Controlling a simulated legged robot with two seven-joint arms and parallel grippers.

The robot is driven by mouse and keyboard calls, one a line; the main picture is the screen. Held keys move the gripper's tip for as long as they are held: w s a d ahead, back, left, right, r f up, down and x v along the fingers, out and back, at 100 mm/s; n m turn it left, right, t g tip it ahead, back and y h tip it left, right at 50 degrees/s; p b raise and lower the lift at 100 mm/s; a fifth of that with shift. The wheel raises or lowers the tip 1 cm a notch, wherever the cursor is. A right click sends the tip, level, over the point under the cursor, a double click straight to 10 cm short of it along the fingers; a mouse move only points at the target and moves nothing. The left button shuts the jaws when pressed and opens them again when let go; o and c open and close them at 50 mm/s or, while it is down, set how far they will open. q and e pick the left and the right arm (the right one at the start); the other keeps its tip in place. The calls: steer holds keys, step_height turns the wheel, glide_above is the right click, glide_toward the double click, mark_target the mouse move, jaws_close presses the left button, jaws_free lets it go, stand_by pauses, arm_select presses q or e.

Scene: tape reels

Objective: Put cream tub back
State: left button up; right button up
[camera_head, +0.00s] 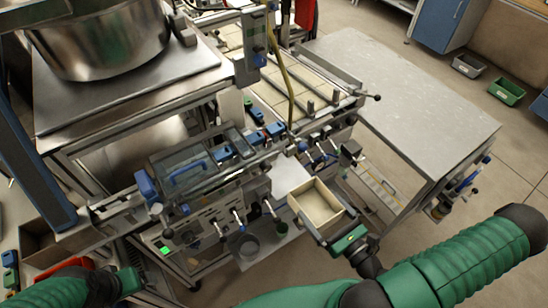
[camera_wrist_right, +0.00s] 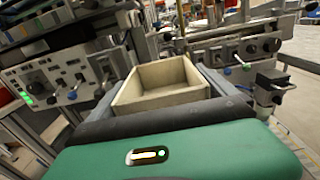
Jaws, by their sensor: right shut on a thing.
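The cream tub (camera_head: 316,203) is an open, empty rectangular box. My right gripper (camera_head: 332,224) is shut on it and holds it in front of the machine, at the right end of its control panel. In the right wrist view the tub (camera_wrist_right: 150,100) sits between the dark fingers of the gripper (camera_wrist_right: 155,105), upright or slightly tilted. Whether anything supports the tub from below is hidden. My left arm shows as a green part at the lower left of the head view; its gripper jaws cannot be made out.
The machine's levers and knobs (camera_head: 239,221) stick out left of the tub. A white plate (camera_head: 290,176) lies just behind it. A grey table (camera_head: 410,100) with a bare top stands to the right. A grey bin (camera_head: 468,66) and green bin (camera_head: 507,91) are on the floor.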

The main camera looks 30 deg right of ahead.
mark_target(302, 185)
steer(key=w, duration=0.1)
steer(key=w+b, duration=0.1)
steer(key=w, duration=0.1)
steer(key=w+b, duration=0.1)
steer(key=shift+w+a, duration=0.35)
steer(key=w, duration=0.7)
steer(key=shift+w+b, duration=0.15)
steer(key=shift+b, duration=0.25)
steer(key=shift+w, duration=0.25)
steer(key=w, duration=0.4)
steer(key=shift+a+f+p, duration=0.2)
steer(key=shift+a+p, duration=0.15)
arm_select(q)
steer(key=shift+s+f, duration=0.65)
steer(key=shift+f, duration=0.35)
arm_select(e)
steer(key=o, duration=1.2)
steer(key=shift+s+d, duration=0.1)
steer(key=shift+d, duration=0.05)
steer(key=shift+c, duration=0.2)
